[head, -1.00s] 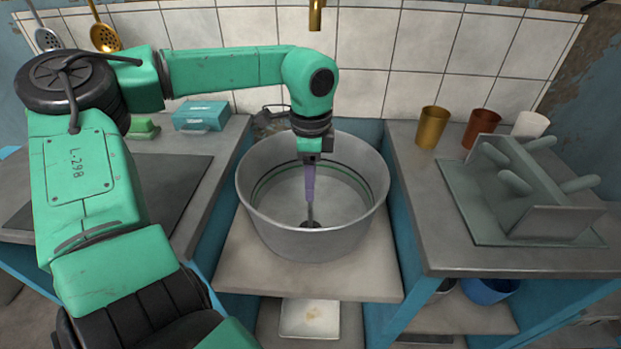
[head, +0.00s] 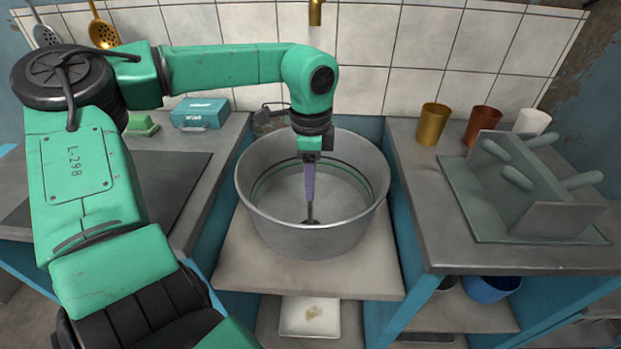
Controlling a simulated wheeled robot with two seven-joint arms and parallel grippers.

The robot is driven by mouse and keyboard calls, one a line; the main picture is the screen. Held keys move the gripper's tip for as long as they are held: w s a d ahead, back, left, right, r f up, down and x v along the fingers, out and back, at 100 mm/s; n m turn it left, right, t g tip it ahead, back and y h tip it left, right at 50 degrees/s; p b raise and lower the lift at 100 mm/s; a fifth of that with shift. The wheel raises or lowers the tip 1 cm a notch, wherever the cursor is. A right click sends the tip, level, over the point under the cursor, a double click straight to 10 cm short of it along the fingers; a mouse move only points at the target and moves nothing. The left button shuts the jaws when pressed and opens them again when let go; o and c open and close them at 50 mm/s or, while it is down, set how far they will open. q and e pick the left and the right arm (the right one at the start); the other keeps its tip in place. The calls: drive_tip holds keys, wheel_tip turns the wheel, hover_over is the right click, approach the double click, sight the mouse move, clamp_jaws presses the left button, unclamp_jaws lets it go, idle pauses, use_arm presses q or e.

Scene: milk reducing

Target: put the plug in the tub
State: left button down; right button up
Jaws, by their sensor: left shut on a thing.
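The tub (head: 345,238) is a large round grey metal basin with dark and green lines around its inside. It stands on a low shelf between two counters. My left gripper (head: 310,160) points down over the tub and is shut on the plug (head: 309,183), which has a slim purple upright part and a dark lower end. The plug hangs upright inside the tub's outline. My right gripper is out of view.
A gold tap (head: 316,12) hangs above the tub. The right counter holds a gold cup (head: 433,124), a red-brown cup (head: 482,126), a white cup (head: 531,122) and a grey drying rack (head: 540,195). A teal box (head: 201,113) is on the left counter. A white tray (head: 310,317) lies below.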

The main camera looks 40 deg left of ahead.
use_arm(q)
drive_tip(key=shift+f+b, duration=0.35)
drive_tip(key=shift+b, duration=0.3)
idle(0.6)
unclamp_jaws()
idle(0.4)
drive_tip(key=shift+r+p, duration=2.45)
drive_tip(key=shift+r, duration=1.35)
